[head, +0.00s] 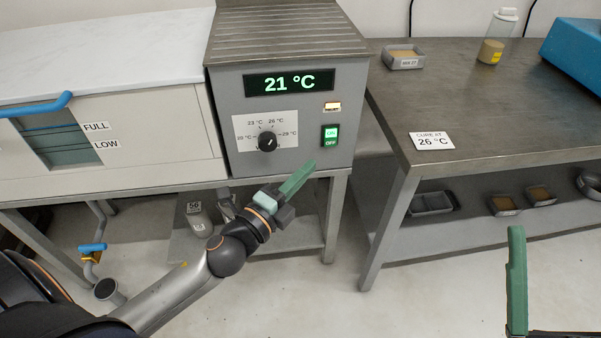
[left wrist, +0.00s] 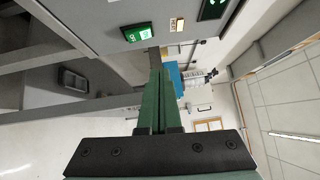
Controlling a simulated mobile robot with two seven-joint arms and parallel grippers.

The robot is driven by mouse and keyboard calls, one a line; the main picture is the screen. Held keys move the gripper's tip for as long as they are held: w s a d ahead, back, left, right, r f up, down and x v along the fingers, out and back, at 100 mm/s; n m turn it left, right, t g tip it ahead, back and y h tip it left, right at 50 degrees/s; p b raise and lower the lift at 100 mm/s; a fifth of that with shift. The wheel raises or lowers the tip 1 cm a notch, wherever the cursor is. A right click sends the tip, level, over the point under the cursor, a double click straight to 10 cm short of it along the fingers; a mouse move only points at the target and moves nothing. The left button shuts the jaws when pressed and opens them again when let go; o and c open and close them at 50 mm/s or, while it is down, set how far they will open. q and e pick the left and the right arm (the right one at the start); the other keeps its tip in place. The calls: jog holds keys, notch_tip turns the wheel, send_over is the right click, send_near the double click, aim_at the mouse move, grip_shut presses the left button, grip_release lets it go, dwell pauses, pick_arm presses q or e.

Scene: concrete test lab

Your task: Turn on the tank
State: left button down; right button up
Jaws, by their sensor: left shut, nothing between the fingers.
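The tank's grey control box (head: 290,190) has a display (head: 290,83) reading 21 °C. Its ON/OFF rocker switch (head: 331,135) is lit green at ON, under a lit amber lamp (head: 332,106). A black dial (head: 267,142) sits among temperature marks, its pointer seemingly up and right. The tank (head: 110,110) adjoins on the left. My left gripper (head: 311,166) is shut and empty, its green fingertips just below and left of the switch. In the left wrist view the closed fingers (left wrist: 158,72) are below the lit switch (left wrist: 137,32). My right gripper shows one green finger (head: 517,280); its opening is unclear.
A metal table (head: 470,100) on the right holds a sign (head: 432,141) reading "CURE AT 26 °C", a small tray (head: 403,57), a bottle (head: 495,40) and a blue device (head: 575,50). Trays stand on its lower shelf. The floor in front is clear.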

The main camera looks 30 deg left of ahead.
pick_arm(q)
jog(key=shift+s+a+r, duration=0.1)
jog(key=shift+s+a, duration=0.05)
jog(key=shift+s, duration=0.5)
pick_arm(e)
jog(key=shift+r, duration=0.1)
jog(key=shift+d, duration=0.1)
